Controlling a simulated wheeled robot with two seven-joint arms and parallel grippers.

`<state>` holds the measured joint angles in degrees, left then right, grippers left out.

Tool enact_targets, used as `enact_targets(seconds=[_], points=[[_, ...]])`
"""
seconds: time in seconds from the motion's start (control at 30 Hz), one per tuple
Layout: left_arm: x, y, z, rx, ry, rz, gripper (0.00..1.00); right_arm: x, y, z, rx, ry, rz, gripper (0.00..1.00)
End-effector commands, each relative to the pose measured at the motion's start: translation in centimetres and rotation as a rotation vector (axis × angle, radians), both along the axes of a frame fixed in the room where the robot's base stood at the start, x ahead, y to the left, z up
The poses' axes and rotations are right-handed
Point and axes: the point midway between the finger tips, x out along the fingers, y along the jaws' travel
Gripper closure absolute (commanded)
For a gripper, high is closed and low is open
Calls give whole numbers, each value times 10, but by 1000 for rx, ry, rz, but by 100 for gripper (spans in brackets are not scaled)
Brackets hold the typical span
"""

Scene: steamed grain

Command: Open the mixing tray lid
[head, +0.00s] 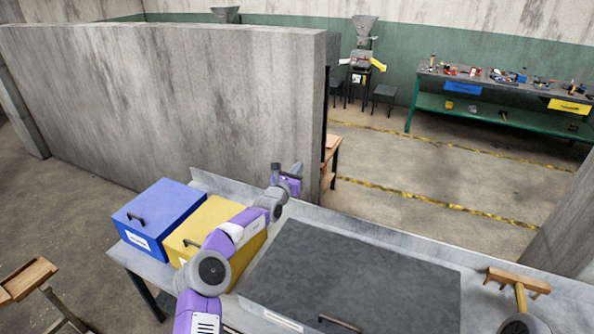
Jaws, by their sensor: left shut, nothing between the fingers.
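The mixing tray lid (350,270) is a wide, flat, dark grey panel on the metal table, and it looks shut. Its dark bar handle (340,323) is at the front edge, at the bottom of the head view. A pale label (283,320) shows at the front left of the tray. My purple and grey left arm reaches up past the lid's left side. My left gripper (276,168) is shut and empty, at the far side of the table near the concrete wall, well away from the handle. My right gripper is not in view.
A blue box (160,212) and a yellow box (213,222), both with handles, stand left of the tray. A wooden T-headed tool (517,280) lies right of it, partly hidden by a grey part. A concrete wall (170,100) rises behind the boxes.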

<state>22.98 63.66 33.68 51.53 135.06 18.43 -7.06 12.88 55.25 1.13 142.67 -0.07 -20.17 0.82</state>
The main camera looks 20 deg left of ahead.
Motion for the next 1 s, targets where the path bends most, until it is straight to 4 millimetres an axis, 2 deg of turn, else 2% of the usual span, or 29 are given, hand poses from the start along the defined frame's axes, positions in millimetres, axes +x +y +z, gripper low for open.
enact_targets(seconds=[0.77,1.0], points=[[-1,0,0,1,-1,0,100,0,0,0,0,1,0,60],[-12,2,1,2,-3,-3,100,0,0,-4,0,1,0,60]])
